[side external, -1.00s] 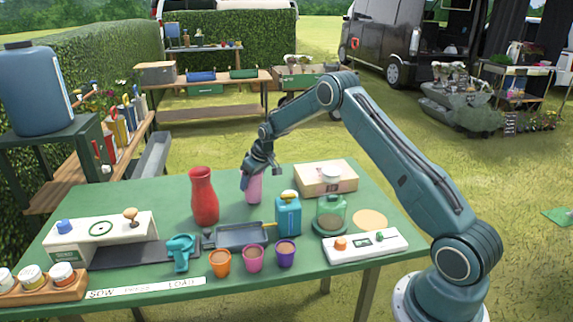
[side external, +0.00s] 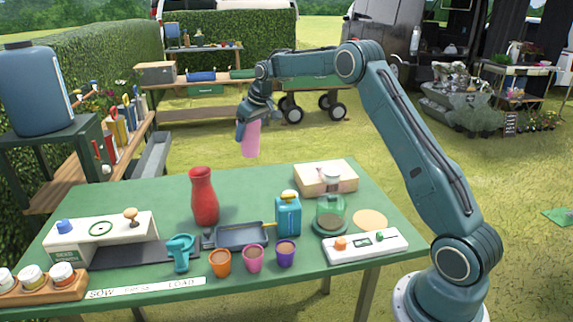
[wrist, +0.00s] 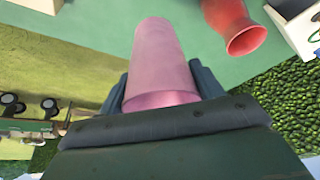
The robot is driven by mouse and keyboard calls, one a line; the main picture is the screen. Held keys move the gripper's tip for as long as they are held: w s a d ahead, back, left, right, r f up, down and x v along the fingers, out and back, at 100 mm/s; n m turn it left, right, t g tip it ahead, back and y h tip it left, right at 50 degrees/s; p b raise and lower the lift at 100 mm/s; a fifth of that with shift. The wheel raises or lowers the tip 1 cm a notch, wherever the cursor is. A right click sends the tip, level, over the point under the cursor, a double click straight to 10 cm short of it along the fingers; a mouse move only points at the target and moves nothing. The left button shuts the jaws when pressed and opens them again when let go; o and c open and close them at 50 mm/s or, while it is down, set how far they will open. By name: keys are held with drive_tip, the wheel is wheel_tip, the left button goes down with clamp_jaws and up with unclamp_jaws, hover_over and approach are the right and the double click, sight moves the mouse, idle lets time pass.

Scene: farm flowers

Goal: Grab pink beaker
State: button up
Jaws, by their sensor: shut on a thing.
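The pink beaker (side external: 250,140) is a plain pink cylinder, held in the air above the back edge of the green table. My gripper (side external: 243,128) is shut on it, with the fingers on either side of its upper part. In the wrist view the pink beaker (wrist: 162,62) sits between the two dark fingers of my gripper (wrist: 165,88), with its open rim towards the camera. A small pink pot (side external: 253,258) filled with brown soil stands separately at the front of the table.
A tall red vase (side external: 204,198) stands on the table (side external: 150,190) below and left of the beaker. The table's back middle is clear.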

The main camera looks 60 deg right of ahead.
drive_tip(key=shift+r, duration=0.55)
